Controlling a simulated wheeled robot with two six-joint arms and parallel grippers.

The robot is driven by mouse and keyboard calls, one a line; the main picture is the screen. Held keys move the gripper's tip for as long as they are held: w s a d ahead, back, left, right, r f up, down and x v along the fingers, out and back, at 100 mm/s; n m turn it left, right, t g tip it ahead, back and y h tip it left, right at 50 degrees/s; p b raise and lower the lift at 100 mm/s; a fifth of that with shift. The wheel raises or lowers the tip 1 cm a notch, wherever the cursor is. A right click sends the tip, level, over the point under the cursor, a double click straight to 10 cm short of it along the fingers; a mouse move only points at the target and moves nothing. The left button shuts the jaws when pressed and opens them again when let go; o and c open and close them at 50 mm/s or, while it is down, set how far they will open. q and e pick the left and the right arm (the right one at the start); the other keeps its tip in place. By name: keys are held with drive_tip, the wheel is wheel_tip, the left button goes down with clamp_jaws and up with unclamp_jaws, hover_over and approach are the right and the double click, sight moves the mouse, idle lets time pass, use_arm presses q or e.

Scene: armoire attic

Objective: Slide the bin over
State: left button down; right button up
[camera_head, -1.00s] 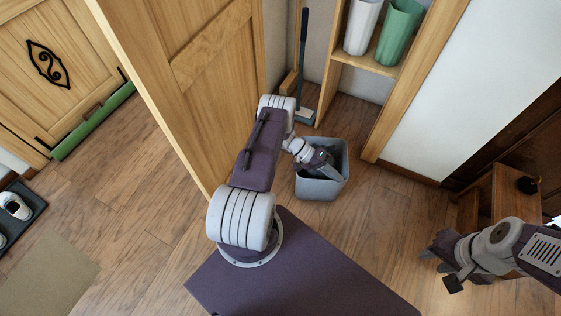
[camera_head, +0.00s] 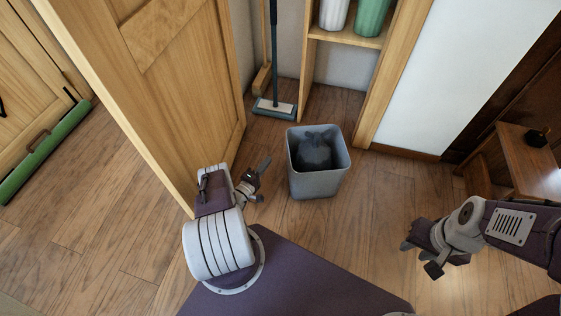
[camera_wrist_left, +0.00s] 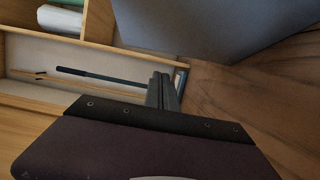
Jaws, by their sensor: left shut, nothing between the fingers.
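The grey bin (camera_head: 318,184) stands upright on the wood floor in the head view, in front of the shelf unit. A dark tied bag (camera_head: 314,152) sits inside it. My left gripper (camera_head: 264,166) is shut and empty, to the left of the bin and apart from it, between the bin and the wooden door. In the left wrist view the bin's side (camera_wrist_left: 225,22) fills the top right, beyond the shut fingers (camera_wrist_left: 163,90). My right gripper (camera_head: 418,260) hangs over the floor at the right, away from the bin. Its fingers are too small to tell open from shut.
The wooden door (camera_head: 185,90) stands close on the left. A flat mop (camera_head: 274,107) and a broom (camera_head: 262,78) stand behind the bin. The wooden shelf unit (camera_head: 350,38) holds white and green bins. A low wooden stand (camera_head: 527,160) is at right. Floor right of the bin is clear.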

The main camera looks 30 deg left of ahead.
use_arm(q)
drive_tip(key=w+d+b, duration=0.2)
drive_tip(key=w+d, duration=0.2)
drive_tip(key=w, duration=0.1)
drive_tip(key=shift+w+d, duration=0.1)
idle(0.3)
